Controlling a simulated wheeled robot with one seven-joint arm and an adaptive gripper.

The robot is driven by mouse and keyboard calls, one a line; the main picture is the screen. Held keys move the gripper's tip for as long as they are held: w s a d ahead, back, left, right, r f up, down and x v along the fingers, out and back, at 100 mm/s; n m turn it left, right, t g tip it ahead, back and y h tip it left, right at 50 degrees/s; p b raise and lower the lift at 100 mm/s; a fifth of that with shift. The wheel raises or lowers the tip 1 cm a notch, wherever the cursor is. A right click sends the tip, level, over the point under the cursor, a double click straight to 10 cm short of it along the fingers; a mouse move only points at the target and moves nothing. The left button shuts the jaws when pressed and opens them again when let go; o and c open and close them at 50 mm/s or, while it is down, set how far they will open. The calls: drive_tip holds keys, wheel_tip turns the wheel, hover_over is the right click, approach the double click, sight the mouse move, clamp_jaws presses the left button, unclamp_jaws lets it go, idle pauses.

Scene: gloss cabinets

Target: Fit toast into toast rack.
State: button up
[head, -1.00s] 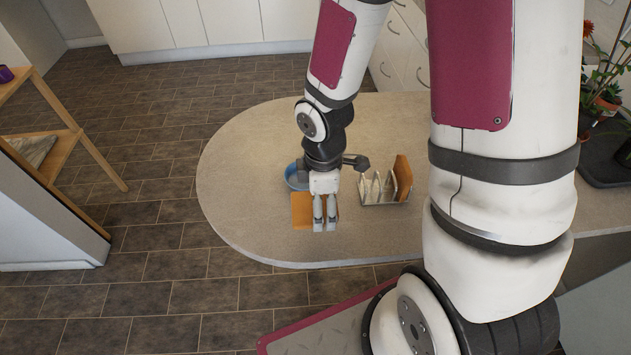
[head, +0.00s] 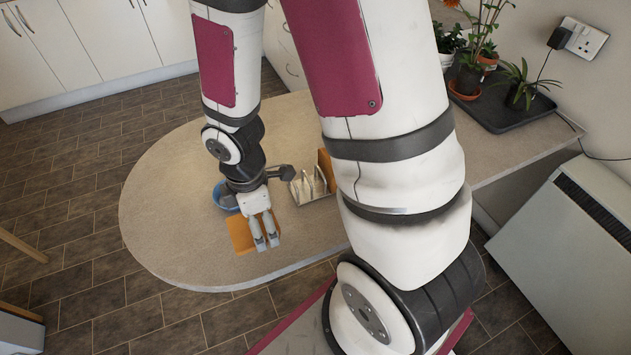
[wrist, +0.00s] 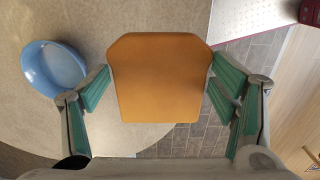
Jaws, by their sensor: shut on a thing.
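A slice of orange-brown toast (head: 240,233) shows in the head view near the rounded edge of the counter. In the wrist view the toast (wrist: 160,78) is seen flat-on, upright in the picture, between the green finger pads. My gripper (wrist: 160,85) is shut on its left and right edges. In the head view my gripper (head: 265,240) partly covers the toast. The metal toast rack (head: 309,187) stands on the counter to the right of my gripper. It has a slice of toast (head: 326,168) standing at its right end.
A blue bowl (head: 224,197) sits behind my gripper and also shows in the wrist view (wrist: 54,68). The counter (head: 165,210) is clear to the left. Potted plants (head: 470,75) stand on a dark tray at the back right.

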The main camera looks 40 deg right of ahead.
idle(0.4)
drive_tip(key=w+d+r+m, duration=0.2)
drive_tip(key=w+m, duration=1.2)
drive_tip(key=w, duration=0.1)
drive_tip(key=shift+w+r, duration=0.2)
drive_tip(key=shift+r, duration=0.15)
